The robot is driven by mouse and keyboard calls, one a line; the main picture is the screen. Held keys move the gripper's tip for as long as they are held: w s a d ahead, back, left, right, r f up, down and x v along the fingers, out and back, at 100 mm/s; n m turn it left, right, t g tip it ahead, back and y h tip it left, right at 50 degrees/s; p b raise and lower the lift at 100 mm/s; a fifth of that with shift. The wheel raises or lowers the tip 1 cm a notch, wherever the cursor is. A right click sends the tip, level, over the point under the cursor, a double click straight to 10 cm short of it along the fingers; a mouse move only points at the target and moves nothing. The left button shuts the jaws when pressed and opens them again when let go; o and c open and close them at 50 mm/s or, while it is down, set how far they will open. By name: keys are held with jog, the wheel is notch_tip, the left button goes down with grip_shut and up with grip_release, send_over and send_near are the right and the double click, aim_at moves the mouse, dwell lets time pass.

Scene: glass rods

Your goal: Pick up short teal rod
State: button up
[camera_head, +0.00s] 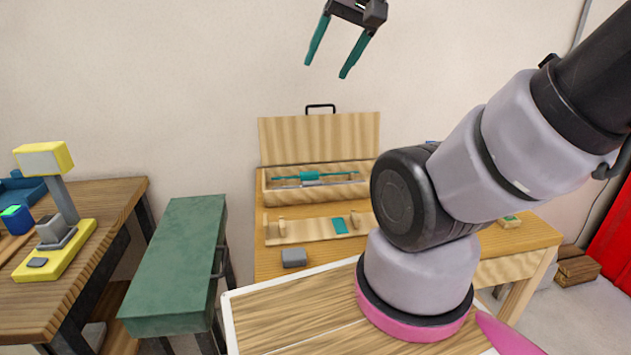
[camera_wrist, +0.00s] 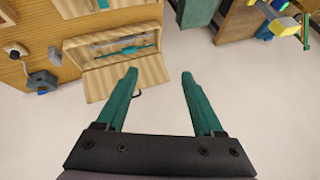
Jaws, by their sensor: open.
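A thin teal rod (camera_head: 290,177) lies in an open wooden case (camera_head: 268,200) on the wooden table; a grey rod lies beside it. In the wrist view a teal rod (camera_wrist: 145,50) shows in the same case (camera_wrist: 100,80). I cannot tell from its size whether this is the short one. My gripper (camera_head: 326,69) is open and empty, high in front of the wall, well above the case. In the wrist view the open fingers (camera_wrist: 159,72) have bare floor or wall between them, and the case is beyond the left finger.
The case lid (camera_head: 320,138) stands upright at the back. A wooden rack (camera_head: 300,231) with a teal patch (camera_head: 340,225) lies in front, near a grey block (camera_head: 294,257). A green cabinet (camera_head: 180,250) and a bench with a yellow device (camera_head: 55,250) stand left. My arm hides the table's right part.

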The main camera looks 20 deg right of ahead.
dwell(0.5)
jog(key=m+g+y, duration=0.1)
jog(key=m+g, duration=0.6)
jog(key=m, duration=0.9)
send_over(317, 172)
jog(key=d, duration=0.2)
jog(key=f, duration=3.5)
jog(key=shift+s+a+f, duration=0.1)
jog(key=shift+s+f, duration=0.1)
jog(key=shift+f, duration=0.1)
jog(key=shift+t, duration=0.3)
jog(key=shift+x, duration=3)
jog(key=shift+w, duration=0.1)
grip_shut()
